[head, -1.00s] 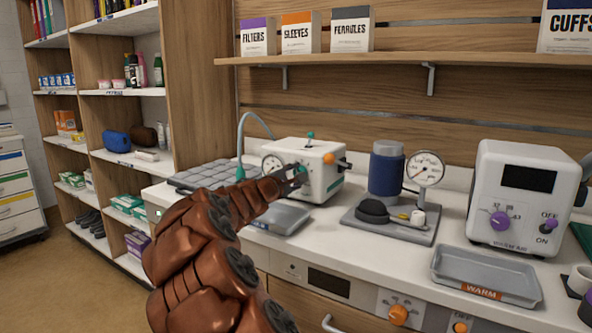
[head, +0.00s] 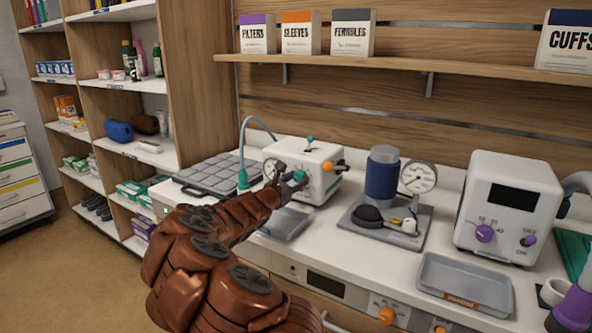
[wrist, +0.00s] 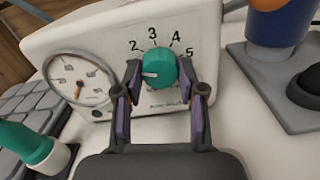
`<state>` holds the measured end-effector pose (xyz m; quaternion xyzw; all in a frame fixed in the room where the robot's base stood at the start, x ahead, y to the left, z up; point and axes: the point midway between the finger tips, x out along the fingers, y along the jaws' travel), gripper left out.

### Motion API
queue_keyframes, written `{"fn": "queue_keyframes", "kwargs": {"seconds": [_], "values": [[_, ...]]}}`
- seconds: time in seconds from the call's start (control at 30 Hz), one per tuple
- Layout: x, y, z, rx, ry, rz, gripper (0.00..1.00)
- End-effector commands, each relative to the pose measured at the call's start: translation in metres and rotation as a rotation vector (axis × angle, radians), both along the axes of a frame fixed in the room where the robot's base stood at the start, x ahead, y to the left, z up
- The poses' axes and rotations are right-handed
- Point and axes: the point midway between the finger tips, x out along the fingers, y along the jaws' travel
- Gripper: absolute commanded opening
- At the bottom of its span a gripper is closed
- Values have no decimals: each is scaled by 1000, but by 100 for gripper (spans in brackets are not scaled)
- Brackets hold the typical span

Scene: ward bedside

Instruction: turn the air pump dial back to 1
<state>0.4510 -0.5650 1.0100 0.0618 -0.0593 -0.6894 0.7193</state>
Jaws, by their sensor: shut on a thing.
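The air pump is a white box (head: 318,165) on the counter; in the wrist view its front panel (wrist: 205,40) faces me. Its teal dial (wrist: 158,71) has a white pointer mark toward the left. The numbers 2, 3, 4 and 5 show around it; the 1 is not visible, and the left finger covers the area below the 2. My gripper (wrist: 160,80) has one finger on each side of the dial and is shut on it. In the head view my gripper (head: 284,177) is at the pump's front, with the dial (head: 300,176) partly showing.
A round gauge (wrist: 78,80) sits left of the dial. A grey tray (head: 287,224) lies in front of the pump. Right of it stand a blue cylinder with a gauge on a grey base (head: 357,224), a white warmer box (head: 535,215) and a WARM tray (head: 440,270).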

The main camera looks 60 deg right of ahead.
Motion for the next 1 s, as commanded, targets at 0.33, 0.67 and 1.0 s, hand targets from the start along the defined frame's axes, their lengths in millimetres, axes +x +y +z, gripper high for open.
{"fn": "queue_keyframes", "kwargs": {"seconds": [0.33, 0.67, 1.0], "values": [[0, 0, 1, -4, 155, -1, 5], [0, 0, -1, -7, 188, 0, 5], [0, 0, -1, -7, 187, 0, 48]]}}
